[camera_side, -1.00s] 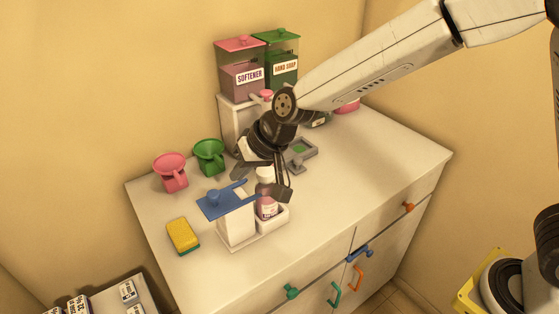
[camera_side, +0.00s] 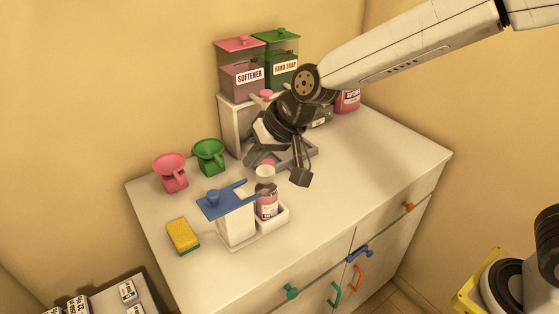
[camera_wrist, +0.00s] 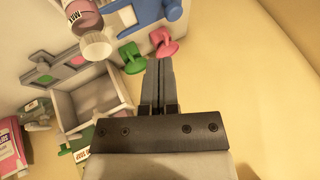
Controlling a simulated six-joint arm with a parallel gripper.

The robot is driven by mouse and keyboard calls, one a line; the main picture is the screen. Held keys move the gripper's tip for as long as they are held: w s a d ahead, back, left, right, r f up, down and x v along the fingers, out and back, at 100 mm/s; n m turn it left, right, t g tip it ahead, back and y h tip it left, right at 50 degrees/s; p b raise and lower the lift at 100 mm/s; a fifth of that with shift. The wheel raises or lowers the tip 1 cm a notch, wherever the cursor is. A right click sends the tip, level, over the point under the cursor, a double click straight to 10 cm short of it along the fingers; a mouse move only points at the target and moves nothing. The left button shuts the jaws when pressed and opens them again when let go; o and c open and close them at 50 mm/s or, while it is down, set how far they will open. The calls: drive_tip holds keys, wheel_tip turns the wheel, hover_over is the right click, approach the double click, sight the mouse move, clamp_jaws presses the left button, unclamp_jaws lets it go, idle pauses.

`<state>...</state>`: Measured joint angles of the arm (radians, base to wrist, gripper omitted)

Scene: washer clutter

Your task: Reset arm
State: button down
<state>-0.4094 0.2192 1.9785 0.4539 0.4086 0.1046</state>
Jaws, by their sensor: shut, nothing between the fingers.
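My gripper (camera_side: 299,178) is in the air above the counter, just behind and to the right of a pink bottle with a pale cap (camera_side: 266,206). The bottle stands upright in a white holder (camera_side: 275,232). In the wrist view, my gripper (camera_wrist: 160,62) has its two fingers together with nothing between them. The bottle (camera_wrist: 88,22) is off to the upper left there, apart from the fingers. My arm comes in from the upper right of the side view.
A blue-lidded white box (camera_side: 236,226) adjoins the bottle. A sponge (camera_side: 183,236), pink cup (camera_side: 171,172) and green cup (camera_side: 209,157) are at left. Softener (camera_side: 243,80) and hand soap (camera_side: 283,68) containers stand on a white shelf behind. The counter's right side (camera_side: 395,155) is clear.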

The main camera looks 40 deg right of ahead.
drive_tip(key=s+d+f+h, duration=0.1)
drive_tip(key=s+d+f, duration=0.2)
drive_tip(key=s+d, duration=0.2)
drive_tip(key=s+d+f+g+h, duration=0.1)
drive_tip(key=s+d+f, duration=0.3)
drive_tip(key=d, duration=0.5)
drive_tip(key=s+d+f+g+h, duration=0.1)
drive_tip(key=s+d+f+h, duration=0.1)
drive_tip(key=s+d, duration=0.4)
drive_tip(key=shift+s+d+f+n+h, duration=0.15)
drive_tip(key=shift+d+f+n+h, duration=0.2)
drive_tip(key=shift+d+f, duration=0.6)
